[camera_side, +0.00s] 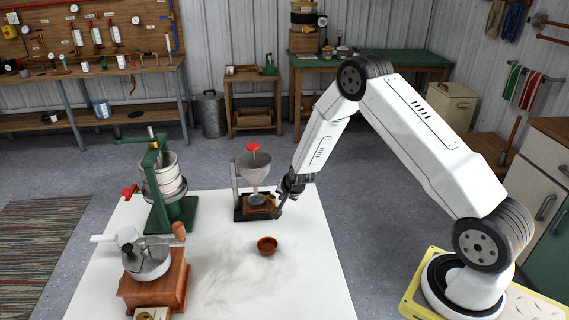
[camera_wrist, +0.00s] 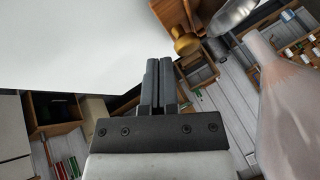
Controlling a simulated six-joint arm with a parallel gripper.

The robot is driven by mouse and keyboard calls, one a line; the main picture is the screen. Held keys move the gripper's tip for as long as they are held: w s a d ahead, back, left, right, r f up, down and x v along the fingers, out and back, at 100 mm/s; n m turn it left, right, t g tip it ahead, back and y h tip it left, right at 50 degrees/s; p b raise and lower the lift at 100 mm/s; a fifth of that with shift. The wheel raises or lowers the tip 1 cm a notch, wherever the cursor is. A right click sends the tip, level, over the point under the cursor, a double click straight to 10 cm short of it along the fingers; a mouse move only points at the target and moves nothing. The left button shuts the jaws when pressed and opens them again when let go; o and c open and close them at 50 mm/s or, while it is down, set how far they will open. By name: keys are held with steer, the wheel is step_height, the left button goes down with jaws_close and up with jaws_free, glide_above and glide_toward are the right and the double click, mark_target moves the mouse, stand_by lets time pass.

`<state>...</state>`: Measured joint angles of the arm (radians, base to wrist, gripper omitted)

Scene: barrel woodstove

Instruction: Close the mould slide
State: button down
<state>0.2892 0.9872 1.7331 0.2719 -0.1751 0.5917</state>
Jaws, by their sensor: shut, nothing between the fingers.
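The mould device stands near the back of the white table, with a pale funnel hopper (camera_side: 254,172) and red knob (camera_side: 253,147) above a dark base. Its wooden slide part (camera_side: 258,211) sits low under the hopper; how far it is out I cannot tell. In the wrist view a brass knob (camera_wrist: 186,42) shows beside the wood (camera_wrist: 172,14), and the translucent hopper (camera_wrist: 290,115) fills the right. My gripper (camera_side: 278,209) is shut and empty at the right side of the device. Its fingers (camera_wrist: 159,68) point near the brass knob; contact is unclear.
A small red-brown bowl (camera_side: 267,245) sits on the white table (camera_side: 310,285) in front of the device. A green press (camera_side: 163,190) and a wooden-boxed grinder (camera_side: 155,282) stand at left. The table's right front is clear.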

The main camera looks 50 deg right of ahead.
steer(key=shift+s+d+r, duration=0.15)
steer(key=shift+s+d, duration=0.05)
steer(key=shift+s, duration=0.4)
steer(key=shift+s+d+r, duration=0.1)
steer(key=shift+s+d, duration=0.1)
steer(key=shift+s, duration=0.35)
steer(key=shift+s+r, duration=0.2)
steer(key=shift+s, duration=0.15)
steer(key=v, duration=0.9)
steer(key=shift+r, duration=0.3)
steer(key=shift+s+a, duration=0.1)
steer(key=shift+s, duration=0.05)
steer(key=s+a+r+n+g+y, duration=0.1)
steer(key=s+a+r+n+g, duration=0.1)
steer(key=s+a+r+n, duration=0.2)
steer(key=s+a+r+n+g+y, duration=0.1)
steer(key=s+a+r+n, duration=0.3)
steer(key=s+a+n, duration=0.5)
steer(key=s+a, duration=0.2)
steer(key=s, duration=0.1)
steer(key=shift+g, duration=0.4)
